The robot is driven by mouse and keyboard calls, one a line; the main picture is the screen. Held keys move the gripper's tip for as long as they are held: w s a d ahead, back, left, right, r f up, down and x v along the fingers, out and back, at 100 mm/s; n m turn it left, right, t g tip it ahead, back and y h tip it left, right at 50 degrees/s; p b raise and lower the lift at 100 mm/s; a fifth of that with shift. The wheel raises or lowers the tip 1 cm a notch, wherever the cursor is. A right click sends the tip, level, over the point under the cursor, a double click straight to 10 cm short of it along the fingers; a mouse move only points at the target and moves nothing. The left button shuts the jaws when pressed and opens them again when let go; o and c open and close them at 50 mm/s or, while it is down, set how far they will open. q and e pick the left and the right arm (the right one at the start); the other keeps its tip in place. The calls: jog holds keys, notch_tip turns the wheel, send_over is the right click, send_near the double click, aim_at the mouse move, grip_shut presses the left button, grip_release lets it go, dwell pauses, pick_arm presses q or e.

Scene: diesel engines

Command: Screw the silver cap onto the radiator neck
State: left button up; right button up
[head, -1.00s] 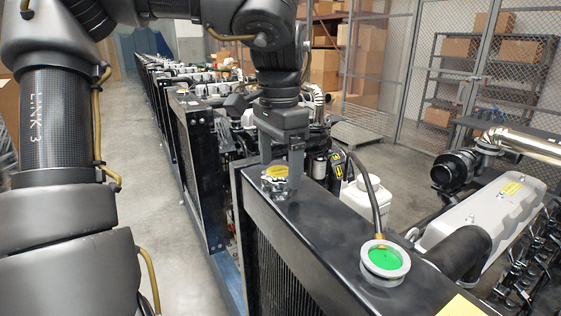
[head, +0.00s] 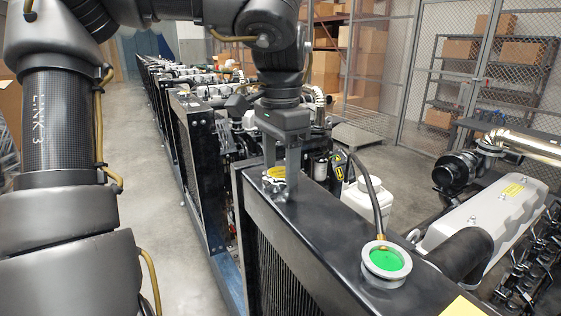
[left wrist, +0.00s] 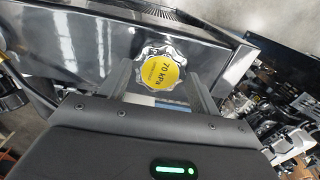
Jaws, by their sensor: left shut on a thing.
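The silver cap (head: 275,174) with a yellow label is at the far end of the black radiator's top (head: 325,227). In the left wrist view the cap (left wrist: 157,68) shows its scalloped silver rim and "70 kPa" label. My left gripper (head: 280,178) points down with its fingers on both sides of the cap, shut on it. The fingers (left wrist: 163,82) also show in the left wrist view. I cannot tell whether the cap still touches the radiator top. The radiator neck (head: 385,260) is an uncovered silver ring with bright green inside, at the near end. My right gripper is not in view.
A thick black pipe (head: 460,253) and a silver engine cover (head: 488,215) lie to the right. The radiator top between cap and neck is clear.

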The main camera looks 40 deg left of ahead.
aim_at(280, 172)
pick_arm(q)
jog(key=shift+c, duration=1.4)
jog(key=shift+r, duration=0.15)
jog(key=shift+r+p, duration=0.95)
notch_tip(280, 172, up, 3)
jog(key=p, duration=0.2)
jog(key=shift+p, duration=0.3)
jog(key=shift+f, duration=0.1)
